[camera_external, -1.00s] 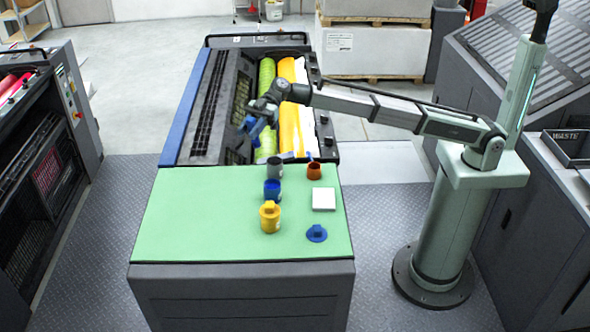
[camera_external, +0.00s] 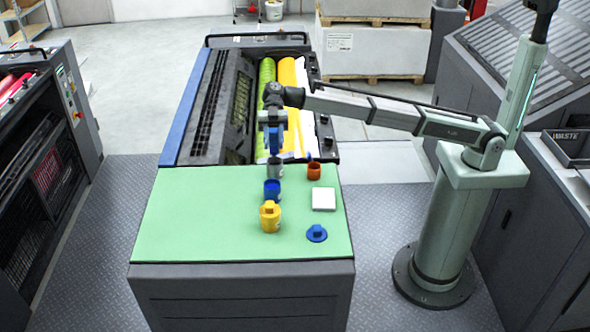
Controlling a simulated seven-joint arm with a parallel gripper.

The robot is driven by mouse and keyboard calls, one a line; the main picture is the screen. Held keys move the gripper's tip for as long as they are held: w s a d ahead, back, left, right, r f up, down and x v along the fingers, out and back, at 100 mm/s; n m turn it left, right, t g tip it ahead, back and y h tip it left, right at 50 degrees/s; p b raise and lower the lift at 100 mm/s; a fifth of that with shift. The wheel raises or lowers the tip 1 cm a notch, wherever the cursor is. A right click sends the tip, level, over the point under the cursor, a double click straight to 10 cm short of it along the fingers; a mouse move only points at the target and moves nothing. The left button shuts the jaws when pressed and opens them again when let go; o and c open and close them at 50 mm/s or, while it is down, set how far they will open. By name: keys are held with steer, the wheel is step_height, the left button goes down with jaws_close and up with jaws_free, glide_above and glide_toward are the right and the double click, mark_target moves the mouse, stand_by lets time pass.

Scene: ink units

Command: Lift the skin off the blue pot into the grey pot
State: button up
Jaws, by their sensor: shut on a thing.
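The blue pot (camera_external: 272,193) stands on the green table top, with a dark blue inside. The grey pot (camera_external: 274,171) stands just behind it, close to the table's back edge. My gripper (camera_external: 275,150) points down with its blue fingers right above the grey pot, and partly covers its top. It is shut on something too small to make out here. No skin can be made out in either pot or at the fingers.
A yellow pot (camera_external: 270,220) stands in front of the blue pot. An orange-red pot (camera_external: 314,171), a white square block (camera_external: 323,199) and a blue lid (camera_external: 316,233) are on the right. The left of the green top (camera_external: 195,220) is clear. The press rollers (camera_external: 266,80) lie behind.

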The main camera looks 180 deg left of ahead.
mark_target(273, 128)
steer(key=shift+s+f, duration=0.2)
steer(key=shift+f, duration=1.5)
steer(key=shift+s+f, duration=0.2)
steer(key=shift+f, duration=1.5)
steer(key=shift+r, duration=0.1)
steer(key=shift+r, duration=4.85)
